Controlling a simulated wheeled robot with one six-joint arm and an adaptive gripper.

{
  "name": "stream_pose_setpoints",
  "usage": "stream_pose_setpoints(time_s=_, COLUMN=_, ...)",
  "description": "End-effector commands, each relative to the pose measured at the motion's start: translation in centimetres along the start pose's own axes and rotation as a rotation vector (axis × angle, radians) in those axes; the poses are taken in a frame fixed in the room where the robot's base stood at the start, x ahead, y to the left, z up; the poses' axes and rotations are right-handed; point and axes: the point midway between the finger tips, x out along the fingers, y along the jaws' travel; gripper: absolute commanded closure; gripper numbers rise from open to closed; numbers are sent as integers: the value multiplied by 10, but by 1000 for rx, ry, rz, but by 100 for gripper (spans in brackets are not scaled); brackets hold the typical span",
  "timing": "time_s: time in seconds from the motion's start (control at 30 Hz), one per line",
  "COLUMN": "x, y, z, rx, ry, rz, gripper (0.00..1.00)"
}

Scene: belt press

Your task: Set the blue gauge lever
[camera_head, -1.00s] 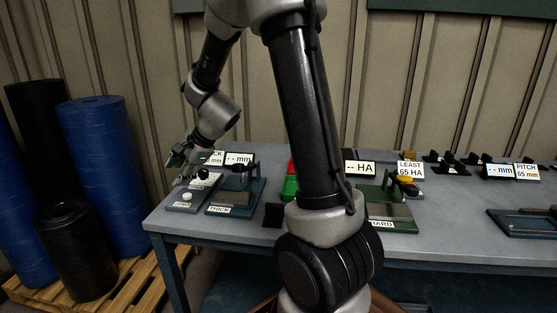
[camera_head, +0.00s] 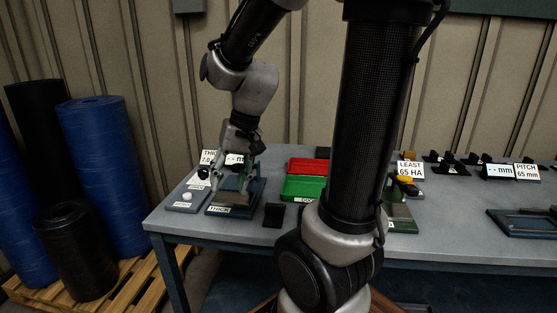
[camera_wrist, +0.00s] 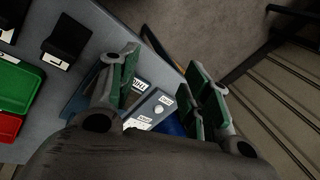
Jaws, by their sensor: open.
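The blue thickness gauge (camera_head: 223,211), labelled THICK, sits near the left end of the grey table. My gripper (camera_head: 231,187) points down over it, its fingers apart and in front of the gauge's upper part. I cannot make out the lever behind the fingers, nor tell whether they touch it. In the wrist view my gripper (camera_wrist: 165,88) is open, with green pads and nothing visible held between them. The blue gauge base (camera_wrist: 84,96) shows only partly there, beside the left finger.
A grey button panel (camera_head: 186,201) lies just left of the gauge. Red (camera_head: 308,165) and green (camera_head: 303,188) trays and a small black block (camera_head: 273,215) stand to its right. A green gauge (camera_head: 401,212) is partly hidden by my arm. Sign cards stand behind the blue gauge.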

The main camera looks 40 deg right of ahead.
Motion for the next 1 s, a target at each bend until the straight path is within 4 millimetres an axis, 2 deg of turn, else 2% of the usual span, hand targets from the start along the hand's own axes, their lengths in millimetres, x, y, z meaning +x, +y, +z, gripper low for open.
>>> stream_pose_setpoints(time_s=0.4, x=-54, y=53, z=53, rx=-293, ry=48, rz=178, gripper=52)
stream_pose_setpoints(time_s=0.6, x=-77, y=70, z=70, rx=-360, ry=127, rz=234, gripper=52)
stream_pose_setpoints(time_s=0.8, x=-93, y=70, z=78, rx=-380, ry=212, rz=226, gripper=52)
stream_pose_setpoints(time_s=1.0, x=-101, y=68, z=81, rx=-386, ry=252, rz=217, gripper=52)
